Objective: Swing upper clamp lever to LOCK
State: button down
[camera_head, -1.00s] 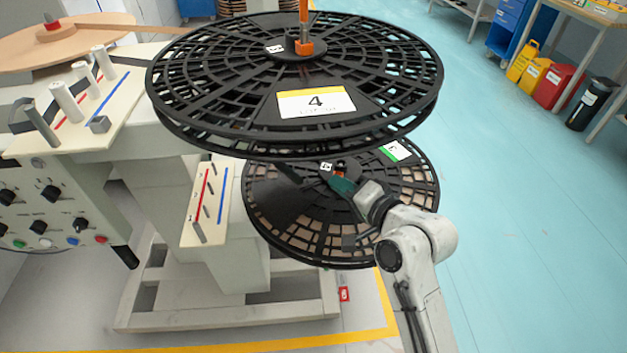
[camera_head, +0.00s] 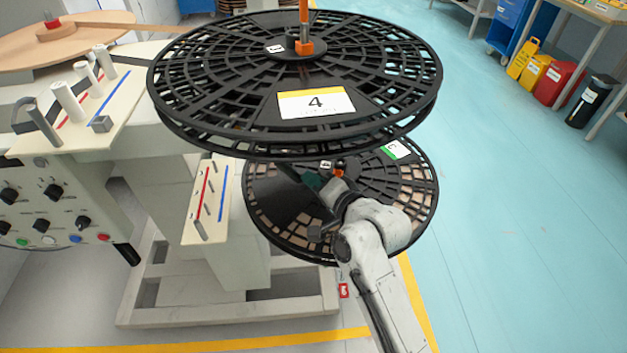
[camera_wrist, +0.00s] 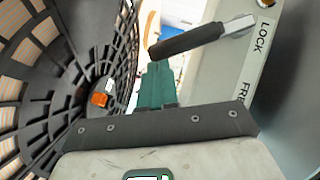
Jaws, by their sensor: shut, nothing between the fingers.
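In the wrist view the clamp lever has a dark grey handle (camera_wrist: 187,41) on a metal end (camera_wrist: 238,25). The handle sticks out to the left from a pale panel (camera_wrist: 222,75) marked LOCK and FREE, with its metal end nearer the LOCK word. My gripper (camera_wrist: 159,66) has teal fingers, shut and empty, with tips just below the handle's free end; I cannot tell if they touch. In the head view my gripper (camera_head: 312,181) is between the upper reel (camera_head: 370,85) and lower reel (camera_head: 405,185). The lever is not clearly visible there.
The upper reel, labelled 4, overhangs my arm. The lower reel stands close on the left in the wrist view, with an orange hub part (camera_wrist: 100,99). A grey machine stand (camera_head: 160,210) is at left. The blue floor (camera_head: 510,220) at right is clear.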

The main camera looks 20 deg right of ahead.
jog(key=shift+a+f+b, duration=0.25)
jog(key=shift+f+b, duration=0.1)
jog(key=shift+m, duration=0.3)
jog(key=w+a+f+m+t+y+b, duration=0.1)
jog(key=w+a+f+m+t+b, duration=0.1)
jog(key=a+f+m+t+b, duration=0.1)
jog(key=shift+a+f+m+t+y+b, duration=0.3)
jog(key=shift+a+f+m+t+b, duration=0.15)
jog(key=shift+a+m+b, duration=1.05)
jog(key=shift+w+a+r+b, duration=0.1)
jog(key=shift+b, duration=0.2)
